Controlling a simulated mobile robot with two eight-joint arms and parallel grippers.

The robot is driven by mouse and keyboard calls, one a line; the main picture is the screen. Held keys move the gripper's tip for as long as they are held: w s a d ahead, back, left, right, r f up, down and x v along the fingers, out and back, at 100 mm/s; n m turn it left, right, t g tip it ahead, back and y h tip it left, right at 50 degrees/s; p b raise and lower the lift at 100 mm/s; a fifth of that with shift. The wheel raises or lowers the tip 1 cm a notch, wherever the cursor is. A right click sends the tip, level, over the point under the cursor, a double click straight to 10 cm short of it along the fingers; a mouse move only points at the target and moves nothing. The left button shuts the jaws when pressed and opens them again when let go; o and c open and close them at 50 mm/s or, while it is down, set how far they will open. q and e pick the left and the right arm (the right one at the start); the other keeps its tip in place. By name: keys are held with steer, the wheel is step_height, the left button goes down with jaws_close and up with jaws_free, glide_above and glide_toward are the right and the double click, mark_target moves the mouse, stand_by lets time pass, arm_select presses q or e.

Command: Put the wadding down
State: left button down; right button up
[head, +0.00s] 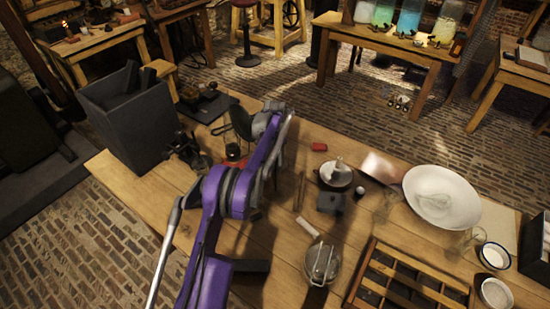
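No wadding can be told for sure. A pale, rounded, see-through-looking lump (436,208) lies in the large white dish (468,222) at the right of the bench; I cannot tell what it is. My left arm, purple, reaches up from the bottom across the bench, left of the dish and well apart from it. Its grey far end, my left gripper (266,122), is over the back left of the bench near a dark round-headed item. Its fingers cannot be made out, nor whether they hold anything. My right gripper is not in view.
A dark open box (138,125) stands at the bench's left end. A divided wooden tray (358,290), a lidded glass jar (322,262) and two small white bowls (494,256) are at the front right. A small dark block (330,203) sits mid-bench. Bare wood shows around it.

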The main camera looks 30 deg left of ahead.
arm_select(q)
steer(key=shift+f, duration=0.15)
steer(key=c, duration=0.6)
jaws_free()
